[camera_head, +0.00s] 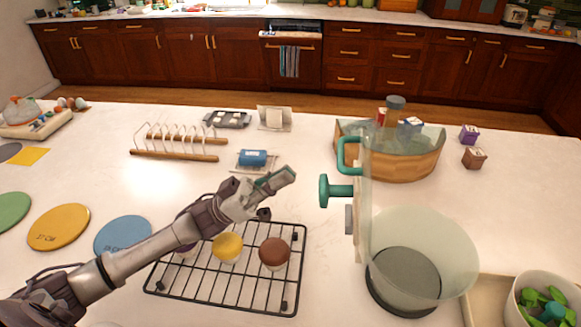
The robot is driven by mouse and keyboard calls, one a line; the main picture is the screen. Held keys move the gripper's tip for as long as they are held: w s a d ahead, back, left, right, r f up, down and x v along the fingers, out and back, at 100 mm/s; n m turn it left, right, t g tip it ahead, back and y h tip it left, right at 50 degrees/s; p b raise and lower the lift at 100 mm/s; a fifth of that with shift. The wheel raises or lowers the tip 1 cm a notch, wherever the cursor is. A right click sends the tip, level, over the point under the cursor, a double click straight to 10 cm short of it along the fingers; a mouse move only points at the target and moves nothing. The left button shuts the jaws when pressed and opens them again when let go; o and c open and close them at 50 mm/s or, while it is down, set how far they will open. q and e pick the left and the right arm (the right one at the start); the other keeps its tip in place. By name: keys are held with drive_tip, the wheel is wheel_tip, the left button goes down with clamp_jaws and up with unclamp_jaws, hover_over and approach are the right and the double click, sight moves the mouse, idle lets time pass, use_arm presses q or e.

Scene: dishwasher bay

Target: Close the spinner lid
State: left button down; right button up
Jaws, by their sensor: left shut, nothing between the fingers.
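The spinner is a clear bowl (445,240) with a dark round base, at the right front of the counter. Its lid (364,205) stands open, upright and nearly edge-on at the bowl's left side. A teal knob (326,191) and a teal looped handle (342,155) stick out to the left from the lid. My left gripper (284,178) is shut and empty. In the picture it is left of the knob, with a gap between them, and points up and right. My right gripper is not in view.
A black wire rack (222,287) with cupcakes lies under my left forearm. A wooden bowl (404,168) stands behind the lid. A white bowl of green pieces (520,303) sits at the right front. A blue butter block (252,158) lies behind my gripper.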

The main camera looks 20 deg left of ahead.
use_arm(q)
drive_tip(key=p+x, duration=0.3)
drive_tip(key=x, duration=0.5)
drive_tip(key=shift+p, duration=0.3)
drive_tip(key=shift+w, duration=0.1)
